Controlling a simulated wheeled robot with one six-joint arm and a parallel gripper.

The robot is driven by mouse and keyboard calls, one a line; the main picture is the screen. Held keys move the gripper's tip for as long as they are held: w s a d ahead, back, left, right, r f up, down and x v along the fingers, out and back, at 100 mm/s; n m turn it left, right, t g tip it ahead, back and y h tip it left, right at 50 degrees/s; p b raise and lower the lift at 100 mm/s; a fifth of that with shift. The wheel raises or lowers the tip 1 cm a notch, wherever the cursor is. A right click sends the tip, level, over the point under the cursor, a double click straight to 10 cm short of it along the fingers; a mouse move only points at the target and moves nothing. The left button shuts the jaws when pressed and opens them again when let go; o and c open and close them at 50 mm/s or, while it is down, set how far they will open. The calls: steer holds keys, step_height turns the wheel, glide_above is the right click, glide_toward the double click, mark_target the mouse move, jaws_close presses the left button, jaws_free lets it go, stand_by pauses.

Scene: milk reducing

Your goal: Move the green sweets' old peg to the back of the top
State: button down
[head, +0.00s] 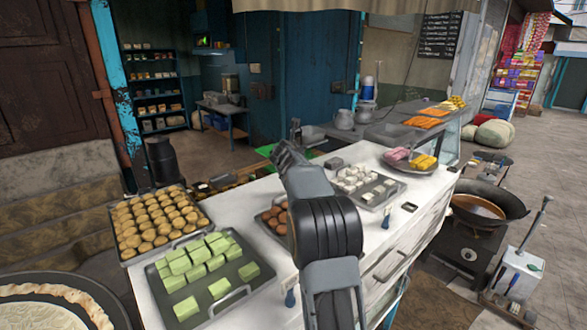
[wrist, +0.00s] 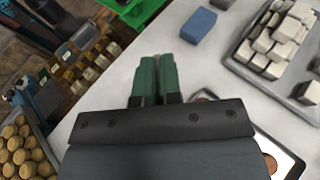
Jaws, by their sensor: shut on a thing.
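In the head view my arm hides the peg and the fingertips. The green sweets (head: 200,262) are light green blocks on a dark tray (head: 240,293) at the counter's near left.
A blue-grey block (wrist: 198,25) lies beside a tray of white sweets (wrist: 272,42), right of the peg. Round brown sweets (head: 155,218) fill a tray at the left. Dark brown balls (head: 277,217) sit near my arm. Bare white counter lies around the peg.

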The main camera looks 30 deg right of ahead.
steer(key=shift+w+d+f, duration=0.75)
steer(key=shift+w+f, duration=0.5)
steer(key=shift+f, duration=0.5)
steer(key=shift+w+d+f, duration=0.7)
steer(key=shift+w+f, duration=0.5)
steer(key=shift+f, duration=0.55)
steer(key=shift+w+d+f, duration=0.75)
steer(key=shift+w+f, duration=0.5)
steer(key=shift+f, duration=0.5)
steer(key=shift+f, duration=0.15)
steer(key=c, duration=1.7)
jaws_free()
steer(key=shift+b, duration=0.3)
steer(key=o, duration=0.4)
